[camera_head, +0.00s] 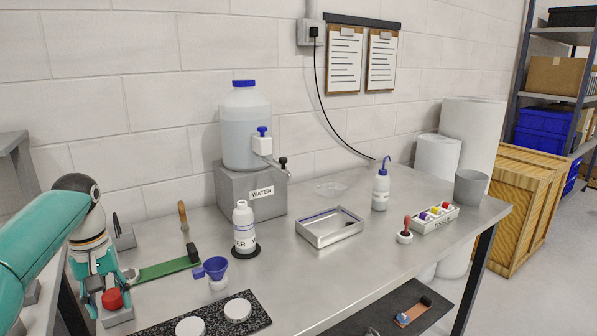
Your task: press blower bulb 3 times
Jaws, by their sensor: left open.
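A red rounded bulb (112,299), which looks like the blower bulb, sits on a small grey block (118,316) at the front left of the bench. My left gripper (111,283) reaches down from the left with its fingers open, just above and around the back of the red bulb. It holds nothing that I can see. Whether a finger touches the bulb cannot be told, and the arm hides part of the block. My right gripper is out of view.
Close to the right are a green strip (163,270), a blue funnel (215,268) and a dark speckled plate with white discs (205,318). A white bottle (243,230), water tank (245,125) and metal tray (330,230) stand farther right.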

